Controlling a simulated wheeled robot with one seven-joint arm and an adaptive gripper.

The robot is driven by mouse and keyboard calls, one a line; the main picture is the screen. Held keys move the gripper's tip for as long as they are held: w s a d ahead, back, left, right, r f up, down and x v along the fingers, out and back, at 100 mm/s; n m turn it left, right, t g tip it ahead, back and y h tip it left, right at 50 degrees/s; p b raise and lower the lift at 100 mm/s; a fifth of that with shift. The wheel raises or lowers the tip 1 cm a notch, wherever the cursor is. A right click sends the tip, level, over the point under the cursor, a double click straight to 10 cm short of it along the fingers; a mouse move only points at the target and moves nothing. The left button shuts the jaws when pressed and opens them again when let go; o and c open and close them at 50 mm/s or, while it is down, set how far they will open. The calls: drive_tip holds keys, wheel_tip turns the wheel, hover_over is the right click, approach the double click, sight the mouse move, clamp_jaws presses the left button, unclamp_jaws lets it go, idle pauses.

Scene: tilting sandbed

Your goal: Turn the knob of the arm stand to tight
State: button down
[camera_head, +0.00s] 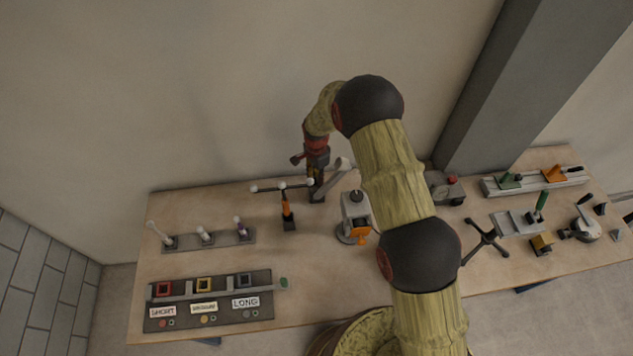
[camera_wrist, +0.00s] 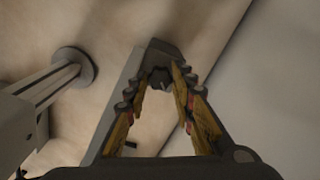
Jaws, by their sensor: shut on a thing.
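The arm stand (camera_head: 333,179) is at the back middle of the table, with a light grey arm slanting up to the right. In the wrist view its long grey bar (camera_wrist: 118,105) runs up to a dark end block. A small dark knob (camera_wrist: 160,78) sits at that block, between my fingertips. My gripper (camera_head: 316,184) points down at the stand in the head view and hides the knob there. In the wrist view my gripper (camera_wrist: 163,82) has its fingers closed in on the knob from both sides. Any tight marking is too small to see.
A grey device with an orange part (camera_head: 356,215) stands to the right. A panel with labelled switches (camera_head: 208,300) lies front left. The wall is close behind the table.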

sight(316, 179)
drive_tip(key=m+b, duration=0.3)
drive_tip(key=m, duration=0.2)
drive_tip(key=shift+m, duration=0.4)
drive_tip(key=m+b, duration=0.2)
drive_tip(key=m, duration=0.3)
drive_tip(key=shift+m+b, duration=0.3)
drive_tip(key=shift+b, duration=0.05)
drive_tip(key=shift+w+r, duration=0.1)
drive_tip(key=c, duration=1.5)
unclamp_jaws()
drive_tip(key=shift+c, duration=0.2)
drive_tip(key=shift+o, duration=0.2)
wheel_tip(316, 179, up, 12)
